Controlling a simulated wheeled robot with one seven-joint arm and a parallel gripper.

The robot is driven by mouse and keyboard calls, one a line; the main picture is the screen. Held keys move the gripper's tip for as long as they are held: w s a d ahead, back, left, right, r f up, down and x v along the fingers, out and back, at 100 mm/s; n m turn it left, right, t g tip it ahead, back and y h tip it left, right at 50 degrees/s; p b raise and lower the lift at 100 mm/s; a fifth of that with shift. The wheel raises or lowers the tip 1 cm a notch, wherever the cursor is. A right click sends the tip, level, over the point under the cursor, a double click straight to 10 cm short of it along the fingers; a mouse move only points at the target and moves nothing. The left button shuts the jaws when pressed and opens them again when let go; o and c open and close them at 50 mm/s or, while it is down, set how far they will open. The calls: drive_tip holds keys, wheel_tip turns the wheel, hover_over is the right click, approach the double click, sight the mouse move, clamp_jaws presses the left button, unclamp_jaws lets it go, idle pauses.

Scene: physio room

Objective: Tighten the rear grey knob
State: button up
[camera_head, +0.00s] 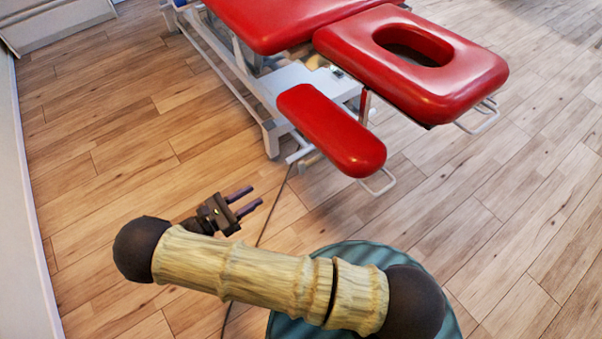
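A red padded treatment table (285,22) stands at the top of the view on a light metal frame (225,62). Its red headrest (465,85) has an oval hole. A narrow red armrest (330,130) hangs lower at the front, with a metal loop handle at its end. I cannot clearly make out a grey knob; the parts under the pads are small and partly hidden. My gripper (255,195) is over the wooden floor, to the lower left of the armrest. Its two dark fingers are apart with nothing between them, pointing right towards the table side.
A dark thin line, perhaps a cable (267,222), runs down the floor from the table frame. A pale wall (22,220) is at the left edge. A whitish object (60,24) stands at the top left. The wooden floor is clear at left and right.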

sight(299, 168)
drive_tip(key=shift+d, duration=0.1)
drive_tip(key=b+x, duration=0.3)
drive_tip(key=x, duration=1.4)
drive_tip(key=shift+w+d, duration=0.1)
drive_tip(key=shift+w, duration=0.1)
drive_tip(key=shift+r, duration=0.1)
drive_tip(key=shift+c, duration=0.5)
clamp_jaws()
